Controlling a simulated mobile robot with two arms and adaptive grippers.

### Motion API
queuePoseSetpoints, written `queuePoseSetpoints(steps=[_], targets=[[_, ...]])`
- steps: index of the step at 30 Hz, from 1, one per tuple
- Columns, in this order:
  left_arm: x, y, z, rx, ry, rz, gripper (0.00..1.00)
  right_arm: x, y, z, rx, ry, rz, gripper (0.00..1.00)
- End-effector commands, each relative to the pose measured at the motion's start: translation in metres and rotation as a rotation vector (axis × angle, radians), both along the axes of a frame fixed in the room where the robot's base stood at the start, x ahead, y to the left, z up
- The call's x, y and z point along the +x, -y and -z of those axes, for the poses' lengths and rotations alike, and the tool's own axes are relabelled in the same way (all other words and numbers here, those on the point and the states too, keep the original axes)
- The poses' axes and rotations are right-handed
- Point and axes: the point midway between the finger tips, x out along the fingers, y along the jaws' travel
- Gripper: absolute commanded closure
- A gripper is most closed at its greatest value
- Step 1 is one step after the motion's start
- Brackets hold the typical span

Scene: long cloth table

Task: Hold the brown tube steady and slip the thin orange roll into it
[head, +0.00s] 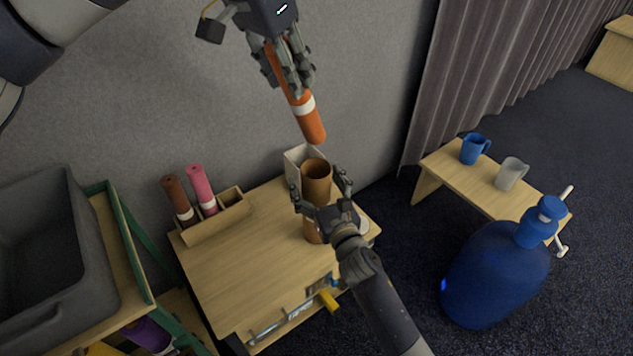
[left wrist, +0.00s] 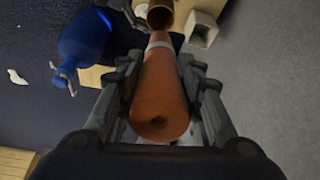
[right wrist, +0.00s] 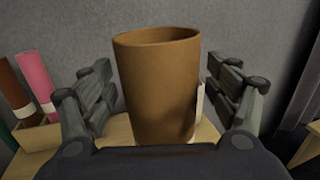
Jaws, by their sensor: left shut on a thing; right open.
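The orange roll (head: 309,120), with a white band, is in my left gripper (head: 288,72), which is shut on it. The roll hangs tilted above the table, its lower end above and apart from the brown tube's mouth. In the left wrist view the roll (left wrist: 160,95) points toward the tube (left wrist: 160,14). The brown tube (head: 316,181) stands upright on the small table, its open top facing up. My right gripper (head: 322,197) is open, with its fingers on either side of the tube. In the right wrist view the tube (right wrist: 158,90) shows gaps to both fingers.
A white square holder (head: 296,158) stands just behind the tube. A wooden rack (head: 215,216) holds a brown roll (head: 178,198) and a pink roll (head: 202,187) at the left. The wooden tabletop (head: 225,270) is clear in front of the rack. A large blue bottle (head: 493,275) stands right.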

Motion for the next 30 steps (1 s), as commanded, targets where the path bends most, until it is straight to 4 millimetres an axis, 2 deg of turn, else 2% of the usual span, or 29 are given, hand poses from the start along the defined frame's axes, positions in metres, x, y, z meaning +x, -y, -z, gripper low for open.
queuePoseSetpoints(steps=[4,5,11,12,17,30], targets=[[0.000,0.000,0.000,-0.001,0.001,0.000,1.00,0.000,0.000,0.000,0.000,0.000,0.000,0.19],[0.000,0.000,0.000,-0.001,0.001,0.000,1.00,0.000,0.000,0.000,0.000,0.000,0.000,0.23],[0.000,0.000,0.000,-0.001,0.001,0.000,1.00,0.000,0.000,0.000,0.000,0.000,0.000,0.69],[0.000,0.000,0.000,-0.001,0.001,0.000,1.00,0.000,0.000,0.000,0.000,0.000,0.000,0.71],[0.000,0.000,0.001,0.000,0.000,0.000,1.00,0.000,0.000,0.000,0.000,0.000,0.001,0.71],[0.000,0.000,0.031,0.000,-0.001,0.000,1.00,0.000,0.000,0.000,0.000,0.000,0.000,0.71]])
